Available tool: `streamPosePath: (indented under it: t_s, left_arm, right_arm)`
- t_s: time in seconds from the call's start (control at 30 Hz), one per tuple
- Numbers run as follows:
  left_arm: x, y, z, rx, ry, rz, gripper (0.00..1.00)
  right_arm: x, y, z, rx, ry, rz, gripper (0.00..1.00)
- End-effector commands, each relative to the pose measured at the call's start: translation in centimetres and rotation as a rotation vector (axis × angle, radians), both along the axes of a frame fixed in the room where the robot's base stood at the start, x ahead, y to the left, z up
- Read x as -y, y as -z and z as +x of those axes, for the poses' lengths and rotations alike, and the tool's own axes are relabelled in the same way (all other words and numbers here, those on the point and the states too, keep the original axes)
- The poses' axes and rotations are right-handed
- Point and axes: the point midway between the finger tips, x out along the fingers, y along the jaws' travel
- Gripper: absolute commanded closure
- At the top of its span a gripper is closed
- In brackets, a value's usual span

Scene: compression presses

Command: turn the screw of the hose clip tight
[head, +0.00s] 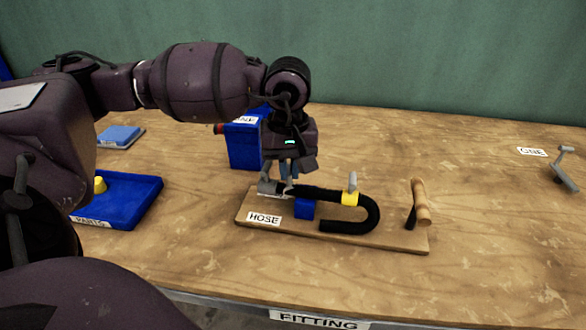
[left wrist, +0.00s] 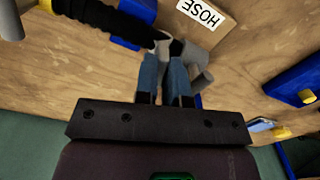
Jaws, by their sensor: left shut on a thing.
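A black hose (head: 362,213) lies bent in a hook on a wooden board (head: 385,240) labelled HOSE. Its left end meets a grey pipe piece (head: 267,187); in the left wrist view the grey pipe piece (left wrist: 199,72) is beside my fingers. The hose clip (left wrist: 176,47) shows as a small pale part at this joint, mostly hidden by my fingers. My left gripper (head: 288,172) points down over the joint. In the left wrist view its blue fingertips (left wrist: 165,60) are close together, shut at the clip's screw, which is hidden between them. My right gripper is not in view.
On the board are a blue block (head: 304,208), a yellow holder (head: 350,198) and a wooden handle (head: 421,203). A blue tray (head: 140,212) stands left and a blue bin (head: 242,146) behind. A grey tool (head: 563,168) lies far right. The table between is clear.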

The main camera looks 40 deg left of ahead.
Motion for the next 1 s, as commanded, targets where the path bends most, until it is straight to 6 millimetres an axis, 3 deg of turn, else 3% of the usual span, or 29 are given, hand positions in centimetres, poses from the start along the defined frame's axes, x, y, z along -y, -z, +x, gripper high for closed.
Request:
streamPosePath:
  t_s: [0.4, 1.0]
  left_arm:
    - [0.00, 0.16, 0.04, -0.001, 0.258, 0.000, 1.00]
    - [0.02, -0.07, 0.01, 0.001, 0.327, 0.000, 1.00]
  right_arm:
    - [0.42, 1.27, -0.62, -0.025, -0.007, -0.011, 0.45]
    - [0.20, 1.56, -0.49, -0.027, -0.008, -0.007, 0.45]
